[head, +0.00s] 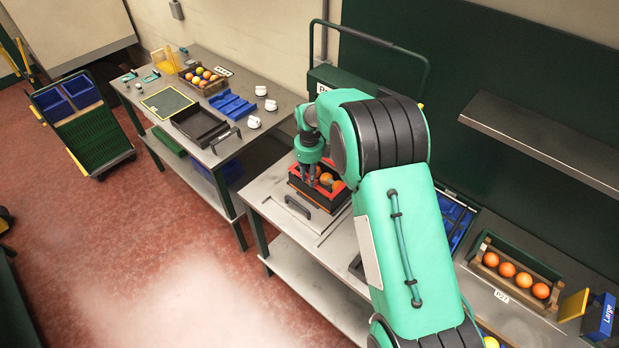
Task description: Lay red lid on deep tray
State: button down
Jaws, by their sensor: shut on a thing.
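My gripper (313,182) points down at the near end of the middle bench, its fingers at the red lid (337,187). The lid shows as a red, frame-like edge, with oranges (326,179) visible inside it. It is at the top of a dark, deep tray (318,200) on the bench. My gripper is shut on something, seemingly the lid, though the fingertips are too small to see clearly. I cannot tell whether the lid rests on the tray rim or is just above it. My arm hides part of the tray's right side.
A dark handle (297,207) lies in front of the tray. At right, a wooden rack (483,248) holds several oranges below a grey shelf (545,140).

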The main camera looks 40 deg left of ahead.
jog(key=c, duration=1.4)
grip_release()
jog(key=shift+c, duration=0.2)
jog(key=shift+r, duration=0.1)
jog(key=shift+r+p, duration=1)
jog(key=shift+r, duration=3.35)
jog(key=shift+w+r, duration=0.1)
